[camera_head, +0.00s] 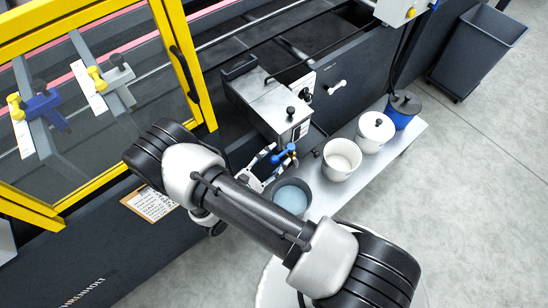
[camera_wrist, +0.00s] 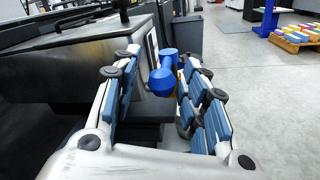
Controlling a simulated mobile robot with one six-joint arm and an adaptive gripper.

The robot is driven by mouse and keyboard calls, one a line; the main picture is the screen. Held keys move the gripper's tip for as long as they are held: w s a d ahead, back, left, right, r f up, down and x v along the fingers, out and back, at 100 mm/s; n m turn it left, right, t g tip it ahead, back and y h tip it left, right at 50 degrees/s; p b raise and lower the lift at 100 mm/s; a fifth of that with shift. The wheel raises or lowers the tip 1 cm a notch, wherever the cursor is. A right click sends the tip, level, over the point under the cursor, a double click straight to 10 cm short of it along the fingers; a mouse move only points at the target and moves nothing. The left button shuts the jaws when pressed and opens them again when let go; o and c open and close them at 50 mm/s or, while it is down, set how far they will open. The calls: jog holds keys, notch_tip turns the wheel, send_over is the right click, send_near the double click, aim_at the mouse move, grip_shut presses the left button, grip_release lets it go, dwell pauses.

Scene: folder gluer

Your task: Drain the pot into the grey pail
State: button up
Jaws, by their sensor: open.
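The pot (camera_head: 270,100) is a metal box with a lid and black knob, standing against the machine. It also shows in the wrist view (camera_wrist: 90,50), at left. A blue valve handle (camera_head: 284,153) is on its front lower side. In the wrist view the blue handle (camera_wrist: 163,75) appears between the fingertips, with space on both sides; contact cannot be told. My gripper (camera_wrist: 160,62) is open and empty, close to the handle. The grey pail (camera_head: 291,197) stands on the shelf below the valve, partly hidden by my arm. Its inside looks blue-grey; whether it holds liquid is unclear.
A white open pail (camera_head: 342,158), a white lidded pot (camera_head: 375,130) and a blue container with a dark lid (camera_head: 402,112) line the metal shelf (camera_head: 412,135). A yellow-framed guard (camera_head: 190,70) stands at left. A dark bin (camera_head: 480,50) is on the open floor at right.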

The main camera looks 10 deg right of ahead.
jog(key=v, duration=1.2)
jog(key=d+r+m+g+y, duration=0.1)
jog(key=d+r+m+g, duration=0.25)
jog(key=r, duration=0.25)
jog(key=s+d+r+m+g+y, duration=0.1)
jog(key=d+r+m+g+y, duration=0.1)
jog(key=r+m+g, duration=0.3)
jog(key=d+r+m+g+y, duration=0.1)
jog(key=d+r+m+g, duration=0.2)
jog(key=r, duration=0.4)
jog(key=s+d+r+m+t+y, duration=0.2)
jog(key=s+r+m+y, duration=0.2)
jog(key=r, duration=0.3)
jog(key=s+d+r+m+t+y, duration=0.3)
jog(key=s+r+m+y, duration=0.2)
jog(key=r+y, duration=0.1)
jog(key=shift+s+d+r+t+y, duration=0.15)
jog(key=shift+s+r+t+y, duration=0.2)
jog(key=shift+r+y, duration=0.1)
